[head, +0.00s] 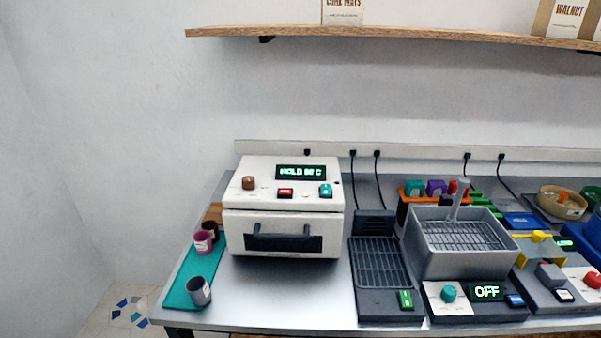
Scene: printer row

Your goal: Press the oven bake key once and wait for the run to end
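The oven (283,218) is a white box on the left part of the bench, with a dark front handle (283,239). Its door looks shut. Its sloped top panel carries a green-lit display (301,172) that appears to read "HOLD 60 C" or "HOLD 80 C". Below the display are a brown knob (248,183), a red key (285,193), a small pale lamp or button (305,195) and a teal key (326,190). The key labels are too small to read, so I cannot tell which is the bake key. Neither gripper is in view.
A teal mat (183,291) with several small cups lies left of the oven. A dark grated unit (378,263) stands close on its right, then a grey basin (460,262) with an "OFF" display (487,291). Bare bench lies before the oven. A wooden shelf (400,34) hangs above.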

